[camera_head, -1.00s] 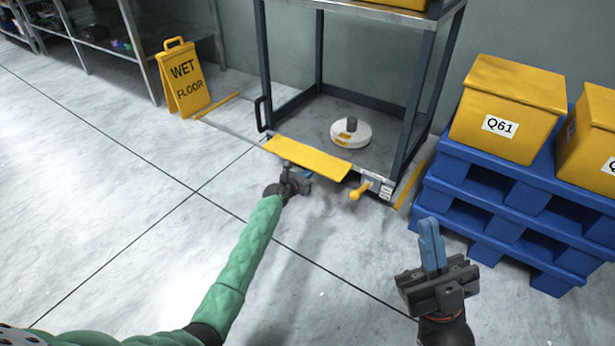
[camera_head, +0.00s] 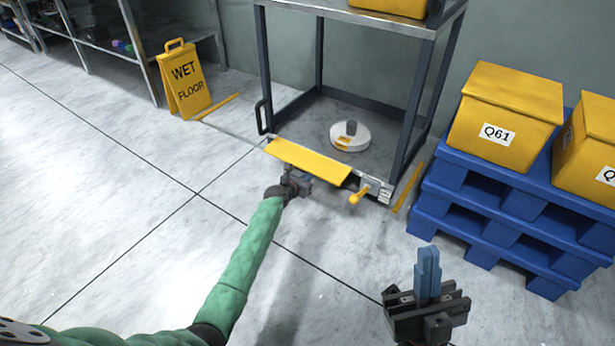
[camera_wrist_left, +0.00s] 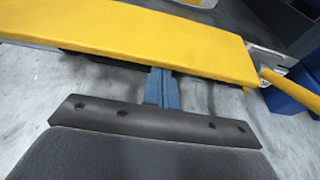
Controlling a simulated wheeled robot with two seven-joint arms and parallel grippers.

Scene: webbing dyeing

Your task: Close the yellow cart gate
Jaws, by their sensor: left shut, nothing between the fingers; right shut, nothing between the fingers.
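The yellow cart gate (camera_head: 306,162) is a flat plate along the low front edge of the dark-framed cart (camera_head: 267,70). It lies tilted outward, close to flat. A yellow handle (camera_head: 358,193) sticks out near its right end. My left gripper (camera_head: 303,180) is shut and empty at the front edge of the gate. In the left wrist view the blue fingers (camera_wrist_left: 162,88) reach to the underside of the yellow gate (camera_wrist_left: 130,35); I cannot tell if they touch. My right gripper (camera_head: 428,268) is shut and empty, in front of the pallets, away from the cart.
A white round device (camera_head: 362,139) sits inside the cart. Blue pallets (camera_head: 470,222) with yellow Q61 boxes (camera_head: 508,110) stand at the right. A yellow wet floor sign (camera_head: 186,85) and shelving stand at the left.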

